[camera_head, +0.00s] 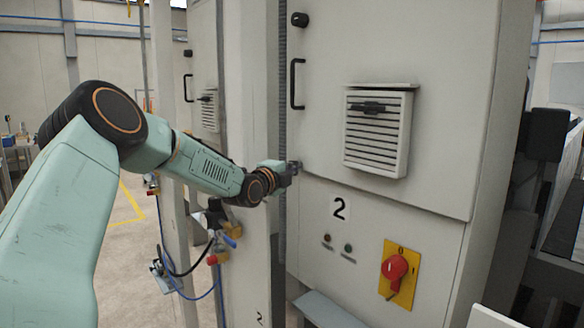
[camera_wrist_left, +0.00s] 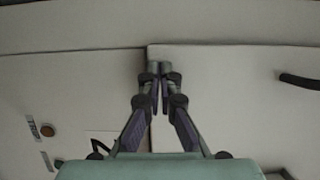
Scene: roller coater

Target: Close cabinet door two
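Cabinet door two (camera_head: 430,110) is the large pale upper panel of the cabinet in the head view, with a black handle (camera_head: 297,84) at its left edge and a vent above the "2" label (camera_head: 340,207). It looks nearly flush with the cabinet; I cannot tell if a small gap remains. My left gripper (camera_head: 294,167) is at the door's lower left corner. In the wrist view its fingertips (camera_wrist_left: 160,68) are together, overlapping the door corner, with no object visible between them. Contact is unclear. My right gripper is not in view.
Below the door is a fixed panel with a red rotary switch (camera_head: 395,268) on a yellow plate. A neighbouring pale cabinet (camera_head: 205,60) with a black handle stands to the left. Blue hoses and fittings (camera_head: 213,258) hang below my left arm. Open floor lies at left.

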